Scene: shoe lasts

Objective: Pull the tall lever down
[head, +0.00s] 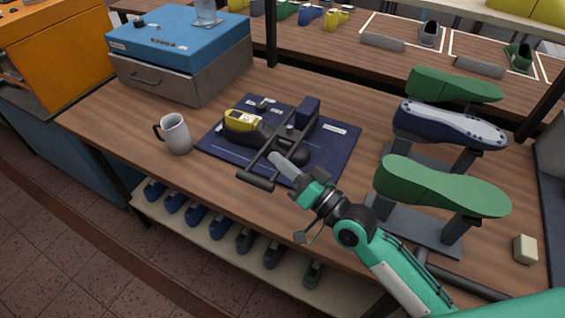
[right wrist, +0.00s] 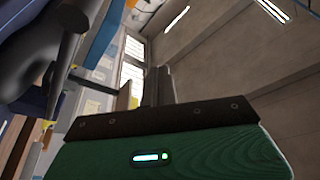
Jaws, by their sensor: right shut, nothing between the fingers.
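A dark press-like device stands on a navy mat (head: 225,150) on the bench. A long black lever (head: 264,152) runs from it toward the front and ends in a thick crossbar handle (head: 255,181). I take this as the tall lever. A dark rounded part (head: 299,157) sits to its right. My right gripper (head: 279,158) is shut and empty, just right of the lever, above the mat. I cannot tell whether it touches the lever. In the right wrist view, the shut fingers (right wrist: 157,85) stick up behind a dark plate, with dark blurred shapes at left. My left gripper is out of view.
A yellow shoe piece (head: 243,119) sits on the device's left. A grey mug (head: 175,134) stands left of the mat. Green lasts (head: 440,185) and a navy last (head: 448,125) stand on the right. A blue-topped box (head: 180,60) is at back left.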

